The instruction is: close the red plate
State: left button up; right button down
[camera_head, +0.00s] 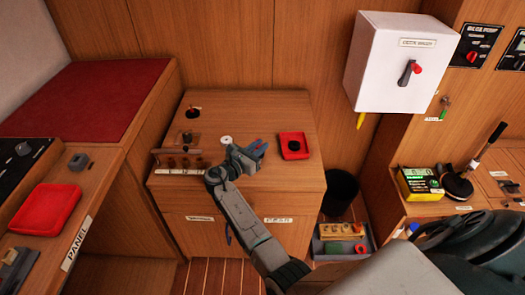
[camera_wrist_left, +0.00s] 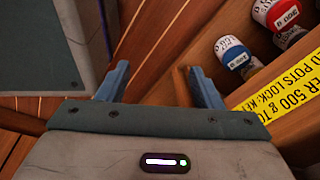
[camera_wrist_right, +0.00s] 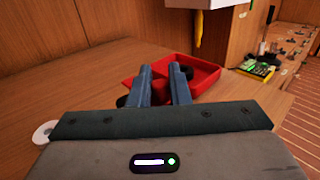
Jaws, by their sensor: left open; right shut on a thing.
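A red square tray (camera_head: 293,146) with a dark round piece in it lies on the wooden cabinet top; it also shows in the right wrist view (camera_wrist_right: 205,74). My right gripper (camera_head: 259,149) is just left of it, low over the top. In the right wrist view its fingers (camera_wrist_right: 164,75) are close together, with a small red piece (camera_wrist_right: 128,83) beside and behind them. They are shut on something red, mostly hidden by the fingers. A second red tray (camera_head: 45,209) lies on the left panel. My left gripper (camera_wrist_left: 156,80) is open and empty, not seen in the head view.
A small wooden rack (camera_head: 180,160) and a white ring (camera_head: 226,140) stand left of my right gripper. A white switch box (camera_head: 400,65) hangs at the upper right. A black bin (camera_head: 340,192) stands beside the cabinet. Labelled bottles (camera_wrist_left: 235,55) lie near my left gripper.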

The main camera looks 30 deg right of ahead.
jog(key=m+g, duration=0.1)
jog(key=g+b, duration=0.1)
jog(key=shift+w+a+m+g+h, duration=0.25)
jog(key=shift+a+m+g+h, duration=0.05)
jog(key=shift+a+m+h, duration=0.1)
pick_arm(q)
jog(key=w+r, duration=0.4)
jog(key=shift+w+d+r+b, duration=0.3)
jog(key=shift+d+r+b, duration=0.05)
pick_arm(e)
jog(key=shift+g, duration=0.3)
jog(key=c, duration=1.4)
grip_release()
jog(key=shift+a, duration=0.2)
pick_arm(q)
jog(key=shift+s+a+f+p, duration=0.15)
jog(key=shift+s+f+p, duration=0.3)
jog(key=shift+s+f, duration=0.6)
pick_arm(e)
jog(key=a, duration=0.4)
jog(key=s+a, duration=0.1)
jog(key=a, duration=0.2)
jog(key=shift+a, duration=0.1)
pick_arm(q)
jog(key=shift+w+f, duration=0.1)
